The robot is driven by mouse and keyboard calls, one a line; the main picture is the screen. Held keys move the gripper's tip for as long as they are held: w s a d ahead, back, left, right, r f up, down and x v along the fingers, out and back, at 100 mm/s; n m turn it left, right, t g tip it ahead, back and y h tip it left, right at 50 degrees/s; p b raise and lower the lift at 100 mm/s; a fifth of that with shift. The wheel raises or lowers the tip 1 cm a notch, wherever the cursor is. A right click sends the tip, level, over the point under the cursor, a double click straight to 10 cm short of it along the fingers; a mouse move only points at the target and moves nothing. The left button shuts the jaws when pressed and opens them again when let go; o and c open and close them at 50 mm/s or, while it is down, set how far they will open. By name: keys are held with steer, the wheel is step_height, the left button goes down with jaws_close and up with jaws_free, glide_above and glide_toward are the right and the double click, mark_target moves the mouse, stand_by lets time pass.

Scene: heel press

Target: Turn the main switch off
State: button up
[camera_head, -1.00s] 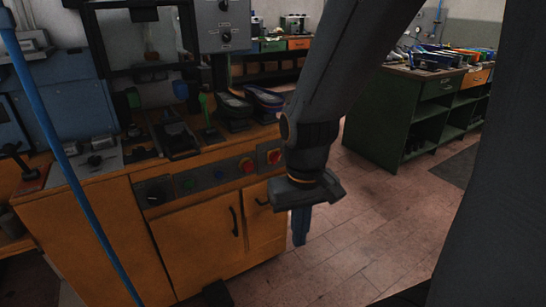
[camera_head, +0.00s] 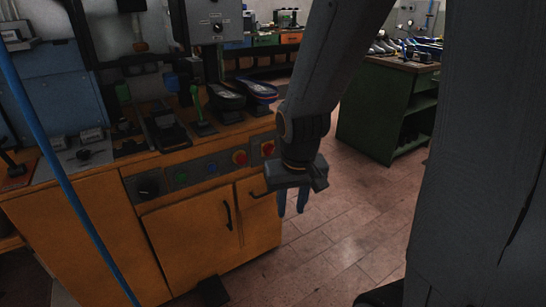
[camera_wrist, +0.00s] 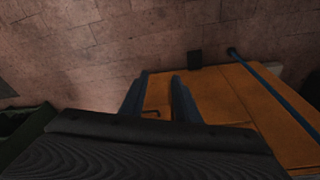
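The orange heel press cabinet (camera_head: 188,247) carries a grey control strip along its upper front. A black rotary knob (camera_head: 148,187) sits at the strip's left end. A green button (camera_head: 181,178), a blue button (camera_head: 211,168) and a red knob (camera_head: 240,157) follow to the right. Another red control (camera_head: 268,148) sits on a separate plate at the right end. I cannot tell from labels which is the main switch. My gripper (camera_head: 291,203) hangs to the right of the cabinet, apart from the controls, its fingers pointing down. In the wrist view its blue fingers (camera_wrist: 160,78) are apart and empty.
Shoes (camera_head: 226,97) and tools stand on the cabinet top. A blue pole (camera_head: 60,165) crosses the view at left. A black pedal (camera_head: 213,291) lies on the floor. A green workbench (camera_head: 375,110) stands at the back right. The tiled floor between is clear.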

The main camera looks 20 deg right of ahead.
steer(key=w+d+f+m+t+b, duration=0.1)
steer(key=w+d+f+t+b, duration=0.25)
steer(key=w, duration=0.75)
steer(key=w+d+f+m+t+b, duration=0.1)
steer(key=w+d+f+t+b, duration=0.2)
steer(key=w, duration=0.7)
steer(key=m+t+y+b, duration=0.3)
steer(key=t+y+b, duration=0.1)
steer(key=t+b, duration=0.4)
glide_toward(270, 151)
steer(key=f, duration=0.1)
steer(key=shift+t, duration=0.45)
steer(key=shift+d+x, duration=0.1)
steer(key=shift+x, duration=1.85)
steer(key=shift+d+x, duration=0.15)
steer(key=shift+x, duration=1.8)
steer(key=shift+f, duration=0.1)
jaws_close()
